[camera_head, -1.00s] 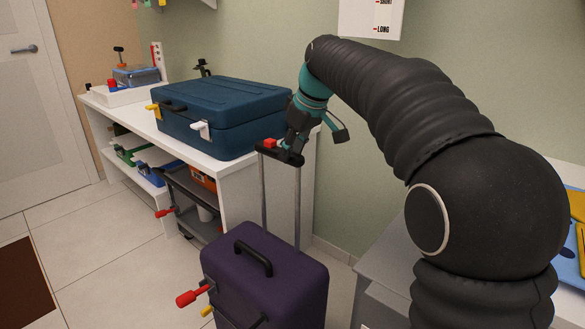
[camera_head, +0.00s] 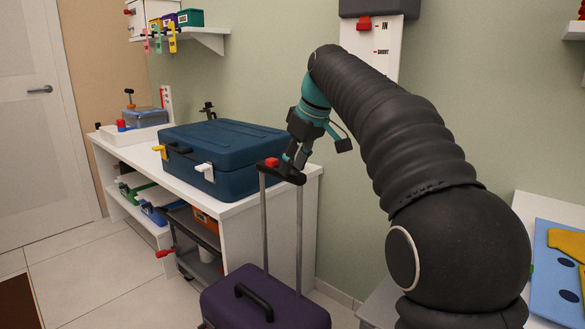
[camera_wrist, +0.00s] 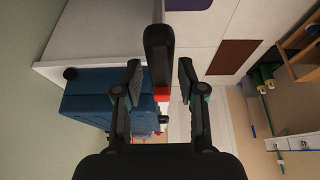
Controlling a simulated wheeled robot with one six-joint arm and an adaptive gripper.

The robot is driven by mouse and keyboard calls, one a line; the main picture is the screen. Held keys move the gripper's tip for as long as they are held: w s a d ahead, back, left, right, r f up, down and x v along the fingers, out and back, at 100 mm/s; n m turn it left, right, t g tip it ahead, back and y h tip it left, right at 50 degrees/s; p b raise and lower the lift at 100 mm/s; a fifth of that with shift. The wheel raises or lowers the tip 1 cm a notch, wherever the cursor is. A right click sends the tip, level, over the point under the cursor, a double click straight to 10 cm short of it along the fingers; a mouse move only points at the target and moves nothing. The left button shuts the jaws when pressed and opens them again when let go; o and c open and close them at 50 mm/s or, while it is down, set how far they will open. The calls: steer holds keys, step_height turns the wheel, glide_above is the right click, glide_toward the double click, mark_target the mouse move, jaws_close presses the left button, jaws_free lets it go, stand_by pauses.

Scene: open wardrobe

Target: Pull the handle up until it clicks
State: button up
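The purple suitcase (camera_head: 285,308) stands upright on the floor in the head view. Two grey rods rise from its top to the black pull handle (camera_head: 291,175), which has a red button (camera_head: 272,162) at its left. My gripper (camera_head: 297,163) is at the right part of this handle, with its fingertips close to it. In the wrist view my gripper (camera_wrist: 159,70) has its two fingers spread, with the black handle (camera_wrist: 158,45) running between them and narrow gaps at the sides. Whether a finger touches the handle I cannot tell.
A white shelf unit (camera_head: 265,208) with a blue case (camera_head: 222,160) stands behind and left of the handle. A wall gauge (camera_head: 381,45) with a red marker (camera_head: 364,23) hangs behind my arm. A blue board (camera_head: 556,265) lies at right. Floor is open at left.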

steer(key=shift+o, duration=0.5)
steer(key=shift+f, duration=0.15)
steer(key=v, duration=1.2)
steer(key=shift+w, duration=0.1)
